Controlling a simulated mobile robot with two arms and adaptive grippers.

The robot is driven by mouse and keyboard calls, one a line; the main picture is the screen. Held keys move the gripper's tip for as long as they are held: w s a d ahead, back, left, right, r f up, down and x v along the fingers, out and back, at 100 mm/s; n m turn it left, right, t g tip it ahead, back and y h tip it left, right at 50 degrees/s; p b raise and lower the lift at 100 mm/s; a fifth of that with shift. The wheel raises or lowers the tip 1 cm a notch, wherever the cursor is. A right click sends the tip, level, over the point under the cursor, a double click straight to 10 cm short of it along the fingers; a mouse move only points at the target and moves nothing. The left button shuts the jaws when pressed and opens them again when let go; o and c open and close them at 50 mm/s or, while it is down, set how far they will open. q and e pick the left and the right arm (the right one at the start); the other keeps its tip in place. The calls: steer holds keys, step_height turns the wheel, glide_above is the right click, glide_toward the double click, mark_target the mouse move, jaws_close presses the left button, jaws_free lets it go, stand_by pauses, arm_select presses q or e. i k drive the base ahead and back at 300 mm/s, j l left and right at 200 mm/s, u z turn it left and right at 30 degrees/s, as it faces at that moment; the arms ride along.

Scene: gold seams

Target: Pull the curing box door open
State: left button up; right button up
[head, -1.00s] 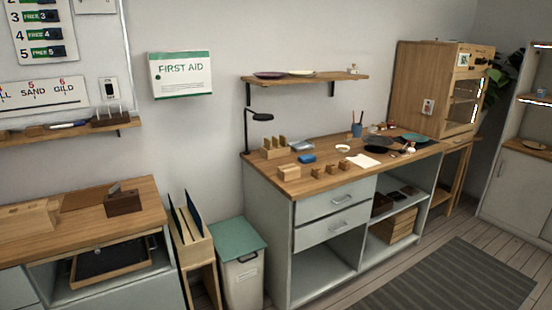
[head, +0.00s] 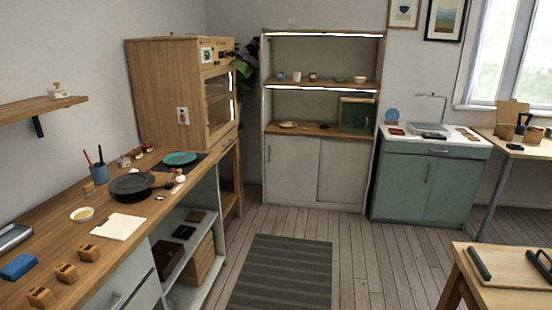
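The curing box (head: 163,88) is a tall wooden cabinet at the far end of the workbench, left of centre in the head view. Its door (head: 220,104) has a glass window in a wooden frame and faces right, seen at a slant. The door looks shut. A bright light strip shows along the window's right side. Neither of my grippers is in view.
The workbench (head: 45,215) holds a dark pan (head: 131,186), a teal plate (head: 180,158) and small tools. A striped rug (head: 283,272) lies on open wooden floor. A lit shelf cabinet (head: 316,172) stands behind; a table (head: 505,292) is at lower right.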

mark_target(208, 141)
steer(key=i+l+z, duration=0.1)
steer(key=i, duration=0.8)
steer(key=i+l, duration=0.2)
steer(key=i, duration=0.7)
steer(key=l+z, duration=0.05)
